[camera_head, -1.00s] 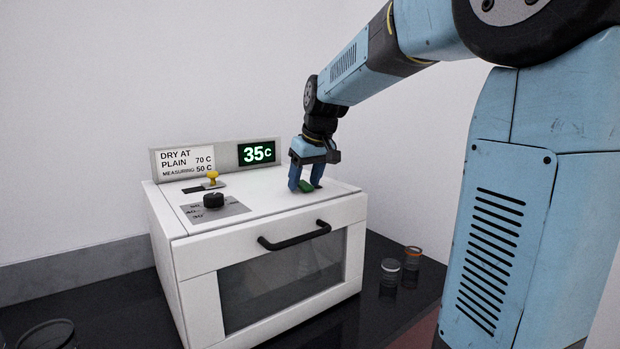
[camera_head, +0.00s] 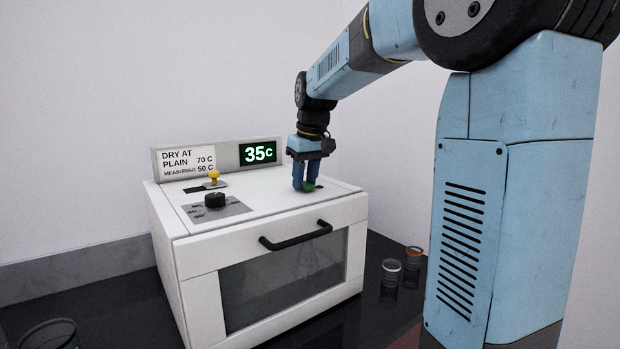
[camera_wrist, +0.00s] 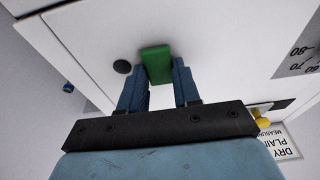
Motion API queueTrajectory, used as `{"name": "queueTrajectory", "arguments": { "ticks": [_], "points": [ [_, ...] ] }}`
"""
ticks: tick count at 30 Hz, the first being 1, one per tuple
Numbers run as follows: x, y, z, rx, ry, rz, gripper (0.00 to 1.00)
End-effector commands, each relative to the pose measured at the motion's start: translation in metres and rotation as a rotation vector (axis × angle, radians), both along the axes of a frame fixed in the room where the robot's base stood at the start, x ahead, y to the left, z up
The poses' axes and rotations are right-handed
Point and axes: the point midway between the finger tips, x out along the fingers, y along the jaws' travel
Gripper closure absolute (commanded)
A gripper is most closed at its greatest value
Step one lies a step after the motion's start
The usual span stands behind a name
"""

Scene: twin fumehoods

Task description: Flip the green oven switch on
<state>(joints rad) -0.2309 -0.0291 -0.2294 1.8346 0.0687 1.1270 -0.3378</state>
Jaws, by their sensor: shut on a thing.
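The green switch (camera_head: 308,187) is on the right part of the white oven's top (camera_head: 262,194). My gripper (camera_head: 307,187) points down at it from above, its blue fingers around the switch in the head view. In the wrist view the green switch (camera_wrist: 157,63) shows at the fingertips, between the two blue fingers of my gripper (camera_wrist: 158,82). My gripper is shut on the switch. The fingers hide part of the switch in the head view. A dark round spot (camera_wrist: 122,67) is beside the switch on the oven top.
A black dial (camera_head: 215,200) and a yellow knob (camera_head: 213,175) are on the left of the oven top. The black door handle (camera_head: 295,236) sticks out in front. Glass jars (camera_head: 391,270) stand right of the oven.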

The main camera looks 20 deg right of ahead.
Motion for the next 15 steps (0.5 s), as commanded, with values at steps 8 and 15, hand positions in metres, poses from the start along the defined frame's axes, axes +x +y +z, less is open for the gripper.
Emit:
{"name": "queueTrajectory", "arguments": {
  "ticks": [8, 15],
  "points": [
    [0.0078, -0.0001, 0.0017, -0.062, 0.18, -0.003, 0.99],
    [0.0089, -0.0003, 0.0025, -0.084, 0.242, -0.003, 0.99]
  ]
}}
